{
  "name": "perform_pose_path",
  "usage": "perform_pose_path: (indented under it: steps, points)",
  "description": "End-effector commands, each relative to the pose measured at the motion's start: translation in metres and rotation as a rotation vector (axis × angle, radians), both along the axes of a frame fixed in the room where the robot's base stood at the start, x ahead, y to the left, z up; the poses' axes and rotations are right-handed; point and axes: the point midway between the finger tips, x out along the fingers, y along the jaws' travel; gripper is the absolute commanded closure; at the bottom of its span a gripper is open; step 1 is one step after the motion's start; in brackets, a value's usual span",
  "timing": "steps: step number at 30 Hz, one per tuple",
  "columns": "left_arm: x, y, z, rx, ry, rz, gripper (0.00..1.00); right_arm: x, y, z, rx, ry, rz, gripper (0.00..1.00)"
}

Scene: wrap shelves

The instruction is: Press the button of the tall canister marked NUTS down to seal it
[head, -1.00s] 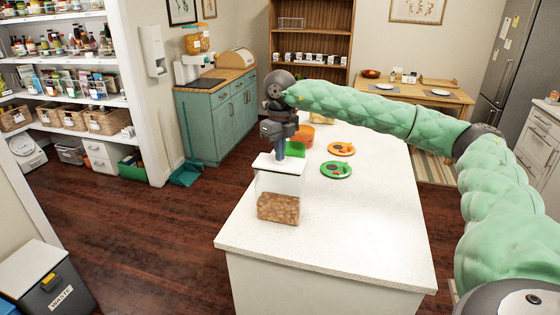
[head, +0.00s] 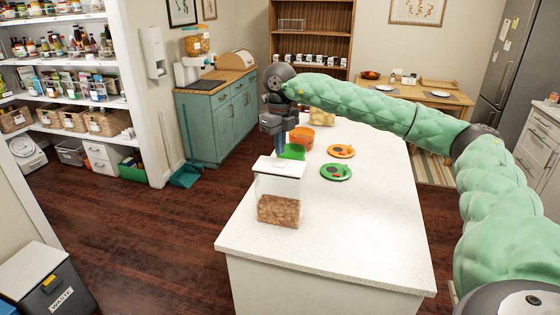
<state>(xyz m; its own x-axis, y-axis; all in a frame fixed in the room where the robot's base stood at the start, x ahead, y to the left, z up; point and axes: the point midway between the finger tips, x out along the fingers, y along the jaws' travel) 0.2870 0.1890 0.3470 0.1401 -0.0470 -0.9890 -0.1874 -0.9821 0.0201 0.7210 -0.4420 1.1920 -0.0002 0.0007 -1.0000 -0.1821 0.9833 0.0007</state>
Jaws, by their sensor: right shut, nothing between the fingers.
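A tall clear canister (head: 278,208) with a white lid (head: 281,166) stands upright near the left edge of the white counter. It is partly filled with brown nuts. No NUTS marking is readable from here, and I cannot make out the button on the lid. My right gripper (head: 280,152) points down over the back of the lid. Its fingers are together and empty. I cannot tell for sure whether the tips touch the lid, but they appear slightly above it. My left gripper is not in view.
Behind the canister on the counter (head: 340,235) are a green container (head: 292,152), an orange bowl (head: 302,136), and an orange plate (head: 341,151). A green plate (head: 336,172) lies to the right. The counter's front and right are clear.

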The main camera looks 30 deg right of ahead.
Motion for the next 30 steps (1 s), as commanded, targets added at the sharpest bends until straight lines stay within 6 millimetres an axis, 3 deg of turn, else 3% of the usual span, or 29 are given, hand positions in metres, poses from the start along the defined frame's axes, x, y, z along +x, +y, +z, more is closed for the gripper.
perform_pose_path:
  steps: [16, 30]
  points:
    - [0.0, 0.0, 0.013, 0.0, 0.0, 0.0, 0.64, 0.0, 0.0, 0.037, -0.001, 0.0, 0.0, 1.0]
    - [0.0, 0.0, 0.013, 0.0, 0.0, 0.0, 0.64, 0.0, 0.0, 0.039, 0.0, 0.0, 0.0, 1.0]
